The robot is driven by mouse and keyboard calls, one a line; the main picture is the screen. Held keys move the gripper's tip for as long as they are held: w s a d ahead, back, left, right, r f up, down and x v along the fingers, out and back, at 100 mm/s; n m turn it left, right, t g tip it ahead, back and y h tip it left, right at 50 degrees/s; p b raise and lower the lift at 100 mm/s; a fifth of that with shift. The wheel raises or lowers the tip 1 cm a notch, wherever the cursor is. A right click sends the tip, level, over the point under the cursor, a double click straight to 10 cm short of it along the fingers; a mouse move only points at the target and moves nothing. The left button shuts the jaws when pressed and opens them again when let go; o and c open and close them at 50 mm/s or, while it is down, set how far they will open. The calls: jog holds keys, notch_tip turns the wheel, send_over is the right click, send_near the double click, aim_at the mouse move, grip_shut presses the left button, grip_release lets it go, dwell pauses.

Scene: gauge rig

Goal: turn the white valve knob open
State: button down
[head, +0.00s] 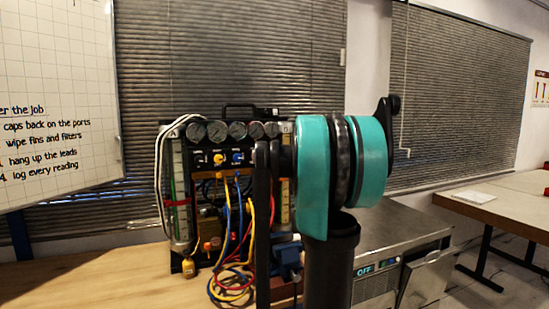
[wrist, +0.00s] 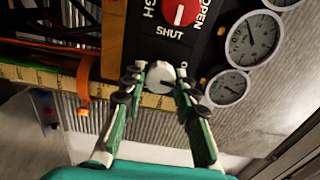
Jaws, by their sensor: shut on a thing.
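The white valve knob (wrist: 160,76) is on the dark panel, in the middle of the wrist view. My gripper (wrist: 160,84) is shut on it, with one green-sided finger on each side. The knob's pointer and most of its label are too small or covered to read. In the head view my own teal arm hides the knob and the gripper. The gauge panel (head: 200,160) stands on the bench there.
A red knob (wrist: 181,10) marked OPEN and SHUT sits near the white one. Round gauges (wrist: 228,86) are close at the right. Coloured hoses (head: 238,220) hang before the panel. A metal machine (head: 400,245) stands at the right.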

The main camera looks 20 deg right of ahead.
jog(key=shift+n, duration=0.7)
jog(key=c, duration=1.2)
grip_release()
jog(key=shift+o, duration=0.2)
jog(key=s, duration=1.2)
jog(key=shift+d, duration=0.2)
